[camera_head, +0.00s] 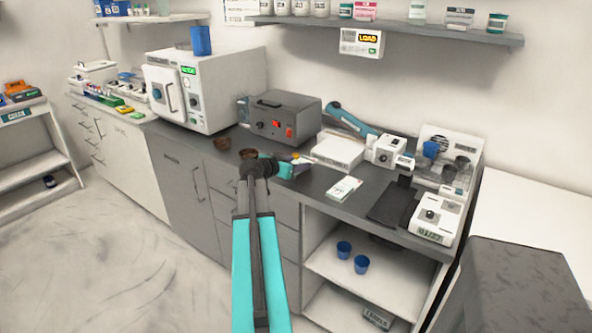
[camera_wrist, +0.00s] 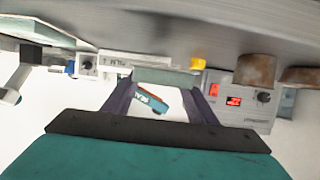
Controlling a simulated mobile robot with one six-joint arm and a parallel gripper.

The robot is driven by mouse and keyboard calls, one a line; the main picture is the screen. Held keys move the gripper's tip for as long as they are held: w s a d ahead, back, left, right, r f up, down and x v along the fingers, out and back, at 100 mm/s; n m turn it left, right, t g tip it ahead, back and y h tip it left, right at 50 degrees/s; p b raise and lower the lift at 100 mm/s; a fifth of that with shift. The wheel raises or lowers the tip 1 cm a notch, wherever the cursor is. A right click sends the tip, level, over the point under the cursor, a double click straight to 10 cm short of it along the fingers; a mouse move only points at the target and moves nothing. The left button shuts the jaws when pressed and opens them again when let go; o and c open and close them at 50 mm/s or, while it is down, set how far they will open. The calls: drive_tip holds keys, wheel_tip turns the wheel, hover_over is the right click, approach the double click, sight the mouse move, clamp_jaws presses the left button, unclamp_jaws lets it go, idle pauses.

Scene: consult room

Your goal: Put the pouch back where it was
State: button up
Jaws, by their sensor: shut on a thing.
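My gripper (camera_head: 290,168) is over the dark counter, in front of the grey box with red switches. In the wrist view, which is upside down, my gripper (camera_wrist: 165,95) has its two dark fingers apart with a pale grey-green flat thing (camera_wrist: 165,77) between their tips. This appears to be the pouch, shut in the jaws and seen nearly edge-on. In the head view only a small pale bit (camera_head: 302,161) shows at the fingertips. Whether the pouch touches the counter, I cannot tell.
The counter holds the grey box (camera_head: 280,117), a white flat device (camera_head: 338,152), a white card (camera_head: 344,188) and a dark pad (camera_head: 392,204). A small yellow thing (camera_wrist: 198,64) shows near the fingers. Two blue cups (camera_head: 361,264) stand on the shelf below.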

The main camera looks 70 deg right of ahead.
idle(0.3)
drive_tip(key=shift+w+d, duration=0.25)
drive_tip(key=shift+d, duration=0.1)
drive_tip(key=shift+f+p, duration=0.75)
drive_tip(key=shift+f, duration=1.05)
drive_tip(key=shift+f+b, duration=0.15)
drive_tip(key=shift+b, duration=0.15)
drive_tip(key=o, duration=1.1)
drive_tip(key=shift+r+p, duration=0.25)
drive_tip(key=shift+p, duration=0.1)
drive_tip(key=shift+w+a, duration=0.1)
drive_tip(key=shift+a, duration=0.25)
drive_tip(key=b+v, duration=0.3)
drive_tip(key=v, duration=0.8)
drive_tip(key=shift+a, duration=0.15)
